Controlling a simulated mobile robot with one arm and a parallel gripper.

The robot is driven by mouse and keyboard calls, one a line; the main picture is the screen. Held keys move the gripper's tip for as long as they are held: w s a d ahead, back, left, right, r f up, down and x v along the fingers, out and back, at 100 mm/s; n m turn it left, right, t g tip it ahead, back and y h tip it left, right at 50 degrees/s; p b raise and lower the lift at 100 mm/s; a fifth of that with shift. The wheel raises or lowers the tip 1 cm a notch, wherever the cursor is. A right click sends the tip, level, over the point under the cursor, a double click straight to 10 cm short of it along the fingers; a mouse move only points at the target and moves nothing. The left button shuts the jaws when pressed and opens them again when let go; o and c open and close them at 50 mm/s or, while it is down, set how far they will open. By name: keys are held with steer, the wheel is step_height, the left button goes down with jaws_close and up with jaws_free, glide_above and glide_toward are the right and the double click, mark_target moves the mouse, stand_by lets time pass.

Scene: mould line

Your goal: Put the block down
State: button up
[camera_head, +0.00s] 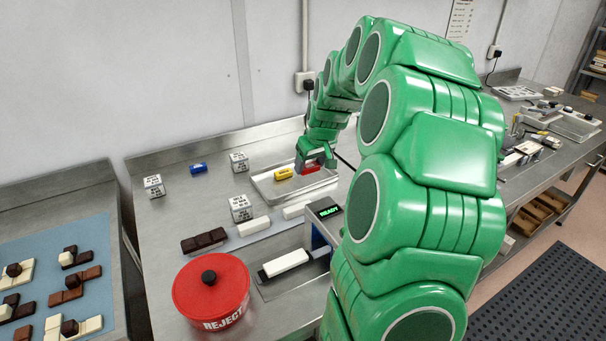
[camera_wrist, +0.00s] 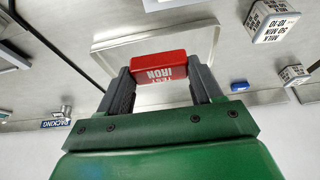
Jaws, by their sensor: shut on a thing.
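My gripper (camera_head: 313,166) is shut on a red block (camera_wrist: 159,66) with white lettering that reads "TEST IRON". In the wrist view the block sits between the two dark fingers of my gripper (camera_wrist: 160,76). In the head view the red block (camera_head: 312,170) shows only in part under the gripper, at the right side of a shallow metal tray (camera_head: 262,189). The tray's rim (camera_wrist: 120,42) also shows behind the block in the wrist view. I cannot tell whether the block touches the tray. A yellow block (camera_head: 283,173) lies in the tray, left of the gripper.
Lettered white cubes (camera_head: 241,208) and a blue piece (camera_head: 198,169) stand left of the tray. Dark and white bars (camera_head: 204,240) lie in front. A "READY" device (camera_head: 324,210) and a red reject bin (camera_head: 211,290) stand nearer. Bare bench (camera_head: 180,215) shows at left.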

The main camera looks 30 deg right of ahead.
steer(key=w+d+f, duration=0.2)
steer(key=w+f, duration=0.1)
steer(key=w, duration=0.3)
glide_toward(303, 180)
steer(key=shift+w+a+f, duration=0.15)
steer(key=shift+w+f, duration=0.5)
steer(key=shift+w, duration=0.1)
steer(key=shift+w+f, duration=0.4)
steer(key=shift+f, duration=0.15)
steer(key=shift+d+f, duration=0.2)
steer(key=shift+f, duration=1.35)
steer(key=shift+f, duration=0.15)
steer(key=o, duration=1)
